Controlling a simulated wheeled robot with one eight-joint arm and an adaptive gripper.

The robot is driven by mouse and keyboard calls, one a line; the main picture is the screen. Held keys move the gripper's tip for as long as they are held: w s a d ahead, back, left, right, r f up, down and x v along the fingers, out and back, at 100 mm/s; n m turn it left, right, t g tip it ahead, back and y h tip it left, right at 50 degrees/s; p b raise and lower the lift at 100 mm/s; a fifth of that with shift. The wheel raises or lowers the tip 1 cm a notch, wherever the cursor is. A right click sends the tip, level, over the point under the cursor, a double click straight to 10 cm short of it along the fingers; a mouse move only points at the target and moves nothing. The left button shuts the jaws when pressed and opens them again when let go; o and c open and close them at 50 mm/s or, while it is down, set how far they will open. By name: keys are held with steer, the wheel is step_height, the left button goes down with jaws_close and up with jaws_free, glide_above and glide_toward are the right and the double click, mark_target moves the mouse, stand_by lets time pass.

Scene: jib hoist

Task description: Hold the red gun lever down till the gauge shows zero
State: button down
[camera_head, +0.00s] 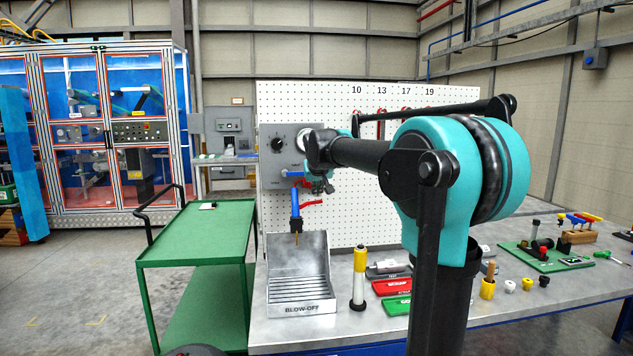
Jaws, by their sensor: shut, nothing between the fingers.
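The blow-off gun (295,207) has a blue body and hangs upright, nozzle down, above the grey BLOW-OFF tray (316,260). Its red lever (312,203) sticks out to the right. A gauge (303,140) with a pale face sits on the grey panel (277,165); my arm partly covers it and its needle cannot be read. My gripper (325,187) is shut and empty, just above and right of the red lever. It looks apart from the lever, though depth is hard to judge. My arm hides much of the gripper.
A green cart (195,236) stands left of the bench. A white pegboard (345,215) stands behind. Small parts and tools crowd the bench's right side.

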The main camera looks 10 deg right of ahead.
steer(key=shift+f, duration=0.75)
steer(key=shift+d, duration=0.1)
